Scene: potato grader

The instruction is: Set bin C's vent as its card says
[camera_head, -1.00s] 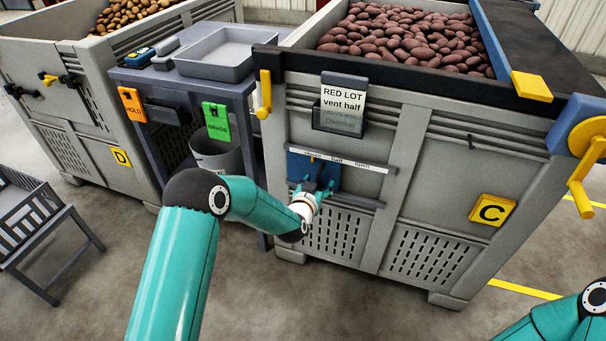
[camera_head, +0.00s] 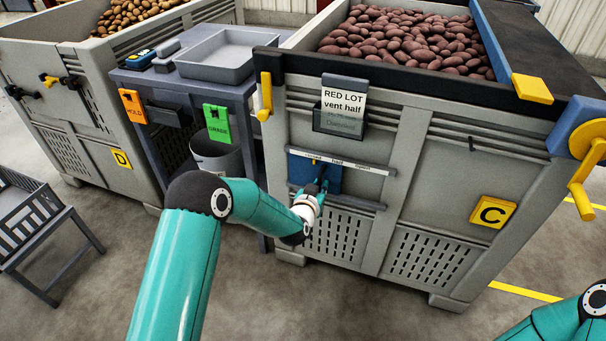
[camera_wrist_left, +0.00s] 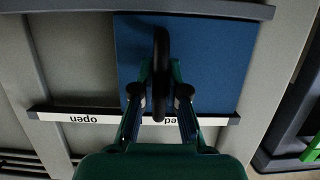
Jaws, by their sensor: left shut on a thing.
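Bin C (camera_head: 410,150) is a grey slatted bin with a yellow C plate (camera_head: 492,211). Its white card (camera_head: 343,103) reads "RED LOT vent half"; the lower lines are too faint to read. The vent's blue slide plate (camera_head: 300,170) sits under the left, closed part of the white label strip (camera_head: 375,168). The plate (camera_wrist_left: 215,65) has a dark upright handle (camera_wrist_left: 160,60) in the wrist view, where "open" reads upside down on the left. My left gripper (camera_head: 319,188) is shut on this handle, its fingers (camera_wrist_left: 160,95) on both sides. My right gripper is out of view.
Red potatoes (camera_head: 410,40) fill the bin. A yellow crank (camera_head: 582,170) sticks out at its right corner. A side table (camera_head: 180,80) with a tray (camera_head: 222,55) stands at left, a bucket (camera_head: 216,155) below. A grey slatted chair-like frame (camera_head: 35,230) stands at lower left.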

